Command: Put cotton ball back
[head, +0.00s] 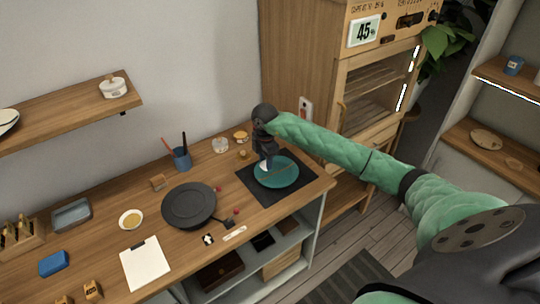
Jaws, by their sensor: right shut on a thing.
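My right gripper (265,160) points down over the teal plate (288,178), which lies on a black mat (281,199). It is shut on a small whitish thing at its fingertips, which looks like the cotton ball; the fingers partly hide it. I cannot tell whether it touches the plate. A small clear jar with pale contents (220,146) stands behind and left of the mat. A small white and dark thing (208,239) lies near the table's front edge; it is too small to identify.
A dark round pan (189,205) lies left of the mat, with small red items beside it. A blue cup with sticks (182,158) and small yellowish containers (241,136) stand behind. A clipboard (145,263) lies front left. A wooden cabinet (310,70) rises behind right.

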